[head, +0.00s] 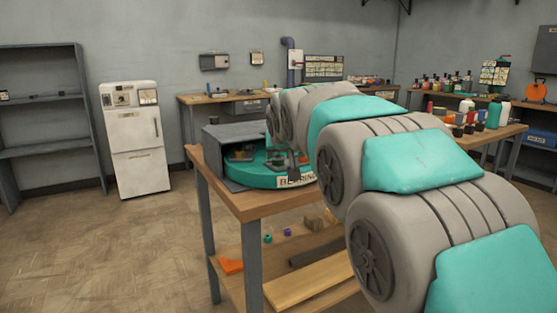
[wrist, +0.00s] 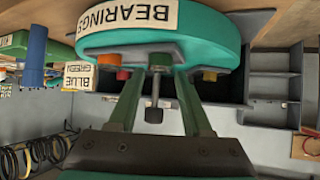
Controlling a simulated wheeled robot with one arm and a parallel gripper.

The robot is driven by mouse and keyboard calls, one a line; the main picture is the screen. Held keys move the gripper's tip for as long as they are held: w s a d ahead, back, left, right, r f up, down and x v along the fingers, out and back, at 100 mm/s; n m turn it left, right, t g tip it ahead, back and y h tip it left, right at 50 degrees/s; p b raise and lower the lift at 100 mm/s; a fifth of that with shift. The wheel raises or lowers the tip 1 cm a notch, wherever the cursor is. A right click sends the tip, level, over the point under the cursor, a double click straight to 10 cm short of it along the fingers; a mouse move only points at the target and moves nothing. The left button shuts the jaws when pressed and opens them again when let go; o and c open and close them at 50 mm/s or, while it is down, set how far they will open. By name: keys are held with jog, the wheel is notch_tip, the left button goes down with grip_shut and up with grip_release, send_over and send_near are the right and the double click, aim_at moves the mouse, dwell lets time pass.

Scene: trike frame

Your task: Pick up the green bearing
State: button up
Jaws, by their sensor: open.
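A teal turntable (head: 262,179) labelled BEARINGS sits in an open grey housing on the wooden bench. Its labelled rim (wrist: 215,25) appears upside down in the wrist view. My gripper (wrist: 156,85) is open, its two green fingers apart, with a dark peg-like part (wrist: 154,98) showing between them. I cannot tell whether the fingers touch that part. My arm hides part of the turntable in the head view.
A purple piece (head: 287,232), wood blocks and an orange piece (head: 230,266) lie on the lower shelf. The grey housing (head: 228,135) encloses the turntable's back. A white fridge (head: 137,150) stands at the left. The floor at front left is clear.

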jog(key=shift+x, duration=1.15)
jog(key=shift+s, duration=0.1)
jog(key=shift+c, duration=0.2)
grip_shut()
